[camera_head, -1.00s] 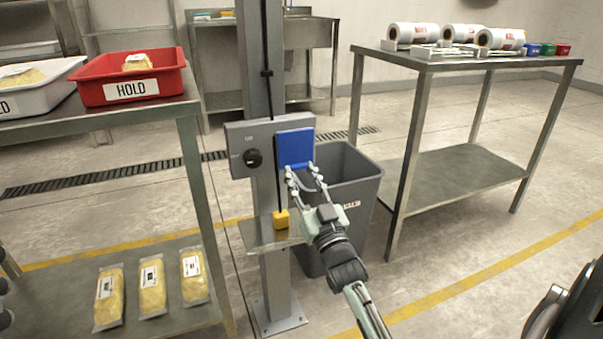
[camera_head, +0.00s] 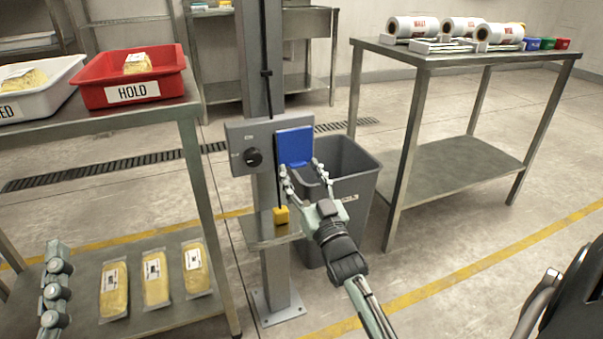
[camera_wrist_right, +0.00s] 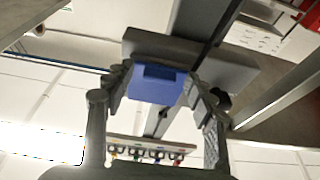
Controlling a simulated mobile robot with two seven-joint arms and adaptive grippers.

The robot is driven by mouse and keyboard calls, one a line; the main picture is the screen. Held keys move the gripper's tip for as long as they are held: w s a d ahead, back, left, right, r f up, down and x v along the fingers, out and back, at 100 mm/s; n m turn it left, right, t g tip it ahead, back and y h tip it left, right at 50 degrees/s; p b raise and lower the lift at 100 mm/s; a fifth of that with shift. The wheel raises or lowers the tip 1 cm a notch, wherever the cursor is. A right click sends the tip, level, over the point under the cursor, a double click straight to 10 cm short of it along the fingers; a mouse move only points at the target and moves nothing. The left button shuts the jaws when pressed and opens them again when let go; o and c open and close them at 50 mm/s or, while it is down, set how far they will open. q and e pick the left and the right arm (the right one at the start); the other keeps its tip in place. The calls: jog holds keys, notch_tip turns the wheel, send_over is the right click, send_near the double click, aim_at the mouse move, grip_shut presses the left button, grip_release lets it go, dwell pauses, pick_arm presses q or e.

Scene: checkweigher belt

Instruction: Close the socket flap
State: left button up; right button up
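The blue socket flap (camera_head: 295,146) stands upright at the right side of the grey socket box (camera_head: 240,134) on the post. I cannot tell if it sits fully against the box. My right gripper (camera_head: 303,174) is open, its fingertips apart just below and in front of the flap's lower edge. In the right wrist view, the blue flap (camera_wrist_right: 157,84) shows between the two spread fingers, with nothing clamped; contact is unclear. Part of my left gripper (camera_head: 56,282) shows at the lower left, away from the box; its fingertips cannot be made out.
A yellow plug (camera_head: 281,215) is on the small shelf (camera_head: 258,234) below the box. A grey bin (camera_head: 350,200) stands close behind my right gripper. Tables flank the post: a red HOLD tray (camera_head: 130,92) at left, label rolls (camera_head: 412,28) at right.

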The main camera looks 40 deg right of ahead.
jog(key=shift+f, duration=0.1)
jog(key=v, duration=1.2)
jog(key=shift+a, duration=0.1)
